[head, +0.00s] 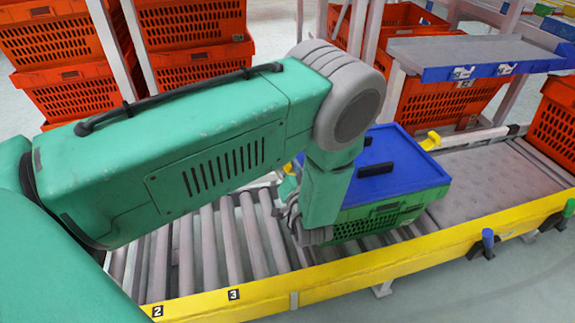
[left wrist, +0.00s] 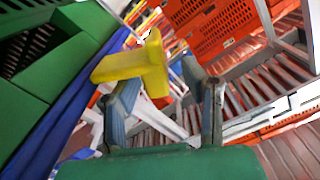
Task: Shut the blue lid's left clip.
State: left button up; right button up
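A green crate (head: 372,222) with a blue lid (head: 405,165) sits on the roller conveyor. The lid's left clip is yellow (head: 288,168), mostly hidden behind my arm in the head view. In the left wrist view the yellow clip (left wrist: 130,67) stands out from the blue lid's edge (left wrist: 75,115), beside and partly over my left finger; I cannot tell whether they touch. My left gripper (left wrist: 170,92) is open with nothing held between its fingers. In the head view it is down at the crate's left side (head: 293,218). My right gripper is not in view.
A second yellow clip (head: 431,140) sticks out at the lid's right side. The conveyor's yellow front rail (head: 355,276) runs past the crate. Bare rollers (head: 215,240) lie left of it. Orange totes (head: 195,65) stand on racks behind. A grey shelf (head: 470,50) is at the back right.

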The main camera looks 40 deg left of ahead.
pick_arm(q)
jog(key=shift+w+a+f, duration=0.1)
jog(key=shift+w+a, duration=0.15)
jog(key=shift+a, duration=0.4)
jog(key=shift+d, duration=0.35)
jog(key=shift+d+r, duration=0.2)
jog(key=shift+d, duration=0.05)
jog(key=shift+c, duration=0.8)
jog(key=shift+d, duration=0.15)
grip_shut()
jog(key=shift+s+a+f, duration=0.15)
jog(key=shift+a+f, duration=0.05)
jog(key=shift+a, duration=0.4)
jog(key=n, duration=0.1)
jog(key=s+f+n+p, duration=0.1)
jog(key=n, duration=0.1)
jog(key=shift+n, duration=0.3)
jog(key=shift+s+a+f+n, duration=0.15)
jog(key=shift+a+f+n, duration=0.2)
jog(key=shift+n, duration=0.65)
jog(key=shift+f+n+p, duration=0.2)
jog(key=shift+n+p, duration=0.1)
jog(key=shift+n, duration=0.3)
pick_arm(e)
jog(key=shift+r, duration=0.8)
